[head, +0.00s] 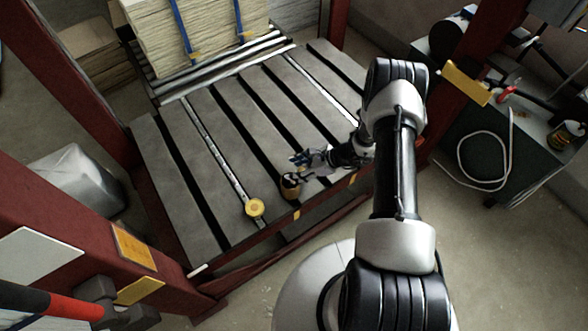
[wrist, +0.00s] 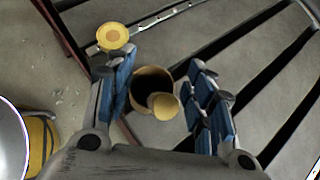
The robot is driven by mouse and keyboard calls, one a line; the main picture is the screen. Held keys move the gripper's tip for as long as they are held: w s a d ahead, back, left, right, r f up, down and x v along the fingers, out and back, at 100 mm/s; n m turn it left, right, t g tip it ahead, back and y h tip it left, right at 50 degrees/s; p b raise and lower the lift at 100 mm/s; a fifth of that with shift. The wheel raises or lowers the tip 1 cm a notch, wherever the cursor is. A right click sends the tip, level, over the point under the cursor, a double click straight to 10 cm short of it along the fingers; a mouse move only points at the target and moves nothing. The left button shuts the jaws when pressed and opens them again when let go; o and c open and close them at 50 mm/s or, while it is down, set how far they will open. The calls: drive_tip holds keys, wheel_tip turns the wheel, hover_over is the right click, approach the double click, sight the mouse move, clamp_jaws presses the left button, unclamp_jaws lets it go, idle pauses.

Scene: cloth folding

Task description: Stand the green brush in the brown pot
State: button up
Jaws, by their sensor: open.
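The brown pot (head: 290,190) stands upright near the front edge of the slatted table. In the wrist view its dark opening and tan wall (wrist: 138,93) show between my fingers. A tan rounded piece (wrist: 164,106) overlaps the pot's near rim; I cannot tell whether it is part of a brush, or whether it is inside the pot or above it. I see no clearly green brush in either view. My gripper (head: 298,160) has its blue fingers spread, with a gap on both sides of the pot in the wrist view (wrist: 165,85).
A yellow disc (head: 255,208) lies on the table left of the pot. The slatted table (head: 165,165) has dark grooves and is mostly clear. A strapped pale stack (head: 200,35) stands at the back. Red posts (head: 85,85) rise around the table.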

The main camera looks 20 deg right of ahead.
drive_tip(key=v, duration=1)
drive_tip(key=shift+d+r, duration=0.2)
drive_tip(key=shift+d, duration=0.05)
drive_tip(key=shift+s, duration=0.1)
drive_tip(key=s+a+r+n+g+h, duration=0.1)
drive_tip(key=s+a+r+n, duration=0.2)
drive_tip(key=r, duration=0.6)
drive_tip(key=s+a+r+n+g+h, duration=0.1)
drive_tip(key=a+r+n, duration=0.3)
drive_tip(key=r, duration=0.5)
drive_tip(key=s+a+r+n+g+h, duration=0.1)
drive_tip(key=a+r+n, duration=0.1)
drive_tip(key=r+n, duration=0.55)
drive_tip(key=s+r+n+t+h, duration=0.3)
drive_tip(key=s+r+n+h, duration=0.2)
drive_tip(key=s+r+n, duration=0.4)
drive_tip(key=shift+s+r+h, duration=0.3)
drive_tip(key=shift+s+r, duration=2.15)
drive_tip(key=shift+s, duration=2.1)
